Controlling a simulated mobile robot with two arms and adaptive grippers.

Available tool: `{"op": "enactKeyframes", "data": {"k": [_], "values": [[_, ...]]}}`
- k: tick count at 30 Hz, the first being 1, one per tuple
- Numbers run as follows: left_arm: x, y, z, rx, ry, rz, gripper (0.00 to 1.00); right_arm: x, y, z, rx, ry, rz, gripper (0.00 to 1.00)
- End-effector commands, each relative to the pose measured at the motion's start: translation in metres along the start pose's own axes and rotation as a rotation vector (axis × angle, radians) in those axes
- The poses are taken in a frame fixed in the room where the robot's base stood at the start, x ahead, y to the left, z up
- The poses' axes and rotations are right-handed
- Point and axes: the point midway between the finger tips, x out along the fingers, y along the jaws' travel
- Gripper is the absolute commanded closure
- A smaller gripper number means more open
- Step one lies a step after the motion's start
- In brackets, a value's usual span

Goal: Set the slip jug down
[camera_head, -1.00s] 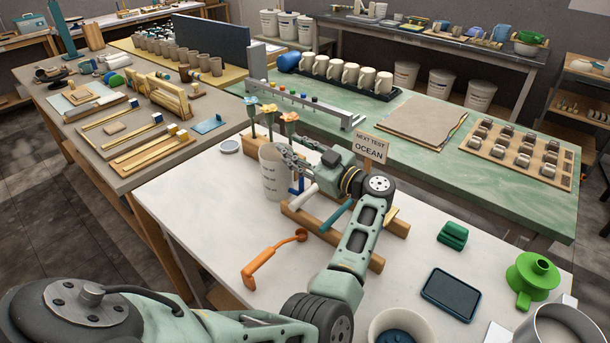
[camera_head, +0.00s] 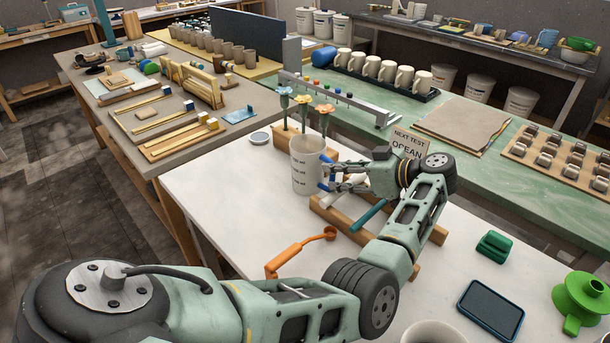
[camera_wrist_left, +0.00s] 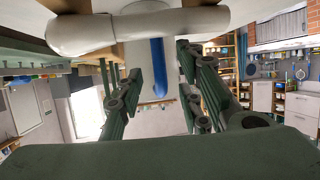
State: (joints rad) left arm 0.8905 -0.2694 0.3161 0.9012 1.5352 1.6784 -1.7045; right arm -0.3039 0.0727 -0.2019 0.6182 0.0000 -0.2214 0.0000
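The slip jug (camera_head: 306,172) is a tall whitish cup with printed volume marks. It stands upright on the white table in front of a wooden block with flower-shaped pieces. Its blue handle faces my left gripper (camera_head: 336,178). The gripper's fingers are at handle height, just right of the jug, and partly cover the handle. In the left wrist view, the blue handle (camera_wrist_left: 159,68) shows between the two spread fingers (camera_wrist_left: 160,98), with gaps on both sides. The left gripper is open. My right gripper is out of view.
A wooden rack (camera_head: 345,222) with a white roll (camera_head: 329,199) and a teal rod lies under my left wrist. An orange ladle (camera_head: 298,251) lies in front. A round lid (camera_head: 260,137) lies behind left. The table between jug and ladle is clear.

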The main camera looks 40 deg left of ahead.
Motion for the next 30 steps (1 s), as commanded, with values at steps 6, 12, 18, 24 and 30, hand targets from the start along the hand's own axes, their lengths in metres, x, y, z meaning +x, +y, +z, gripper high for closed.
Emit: {"op": "enactKeyframes", "data": {"k": [6, 12, 18, 24, 30], "values": [[0.001, 0.001, 0.000, -0.001, 0.000, 0.001, 0.66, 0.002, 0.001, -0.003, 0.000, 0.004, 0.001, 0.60], [0.001, 0.001, 0.000, -0.001, 0.001, 0.001, 0.80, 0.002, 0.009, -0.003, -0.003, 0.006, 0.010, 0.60], [0.002, 0.001, 0.000, -0.001, 0.001, 0.001, 0.98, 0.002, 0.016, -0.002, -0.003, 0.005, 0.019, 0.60], [0.002, 0.001, 0.001, -0.001, 0.000, 0.001, 1.00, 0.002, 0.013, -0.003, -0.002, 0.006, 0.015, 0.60], [0.001, 0.001, 0.000, -0.001, 0.001, 0.001, 1.00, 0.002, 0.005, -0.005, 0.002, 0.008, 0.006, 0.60]]}}
